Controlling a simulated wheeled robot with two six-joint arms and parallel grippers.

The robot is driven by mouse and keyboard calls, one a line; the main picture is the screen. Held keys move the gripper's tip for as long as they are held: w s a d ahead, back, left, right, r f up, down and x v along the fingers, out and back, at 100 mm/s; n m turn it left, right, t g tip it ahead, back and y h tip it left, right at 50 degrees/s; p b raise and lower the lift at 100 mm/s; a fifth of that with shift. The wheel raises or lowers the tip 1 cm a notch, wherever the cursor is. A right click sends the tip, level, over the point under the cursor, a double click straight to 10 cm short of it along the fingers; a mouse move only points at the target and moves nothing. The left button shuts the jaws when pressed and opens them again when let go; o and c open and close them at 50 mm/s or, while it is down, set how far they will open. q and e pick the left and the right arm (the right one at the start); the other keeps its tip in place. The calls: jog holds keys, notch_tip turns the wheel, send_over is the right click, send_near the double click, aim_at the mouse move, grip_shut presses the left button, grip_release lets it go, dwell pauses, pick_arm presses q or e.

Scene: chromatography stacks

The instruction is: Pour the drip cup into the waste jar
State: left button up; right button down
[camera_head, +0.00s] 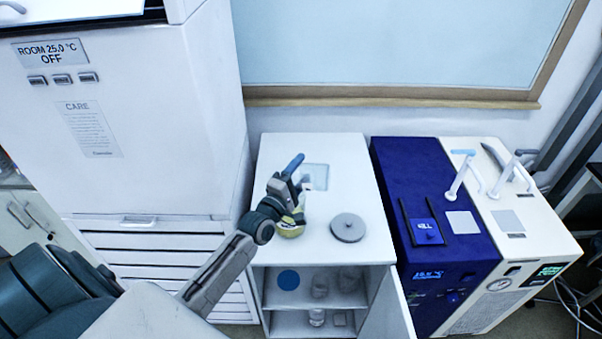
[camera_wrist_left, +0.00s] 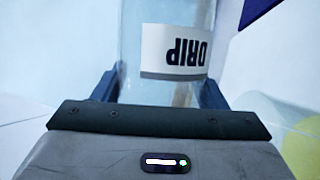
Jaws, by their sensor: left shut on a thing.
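My left gripper (camera_head: 297,182) is over the white cabinet top, beside and partly above the waste jar. In the left wrist view its dark blue fingers are shut on the clear drip cup (camera_wrist_left: 145,90), whose white label reads DRIP upside down in that picture. In the head view the cup is mostly hidden by the gripper. The waste jar (camera_head: 291,229), with a yellow band, stands on the cabinet top, partly covered by my gripper and wrist. A yellow patch shows at the right of the left wrist view. My right gripper is not in view.
A round grey lid (camera_head: 348,228) lies on the white cabinet (camera_head: 345,150), right of the jar. A pale square (camera_head: 315,171) is behind the gripper. A blue instrument (camera_head: 405,160) and a cream one (camera_head: 468,150) stand right. A tall white unit (camera_head: 165,110) stands left.

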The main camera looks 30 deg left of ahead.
aim_at(307, 164)
pick_arm(q)
jog(key=shift+a+n, duration=0.1)
jog(key=shift+n, duration=0.2)
jog(key=shift+r, duration=0.1)
jog(key=m, duration=0.1)
jog(key=d+m, duration=0.1)
jog(key=shift+w+m+g+h, duration=0.1)
jog(key=shift+m+g+h, duration=0.2)
jog(key=shift+m+h, duration=0.1)
jog(key=shift+d+r+m, duration=0.15)
jog(key=shift+r+m, duration=0.2)
jog(key=shift+m, duration=0.25)
jog(key=shift+w+d+r+m+g, duration=0.15)
jog(key=shift+r+m+g, duration=0.25)
jog(key=shift+r+m, duration=0.1)
jog(key=shift+d+r+m, duration=0.2)
jog(key=shift+d+m, duration=0.05)
jog(key=shift+m, duration=0.45)
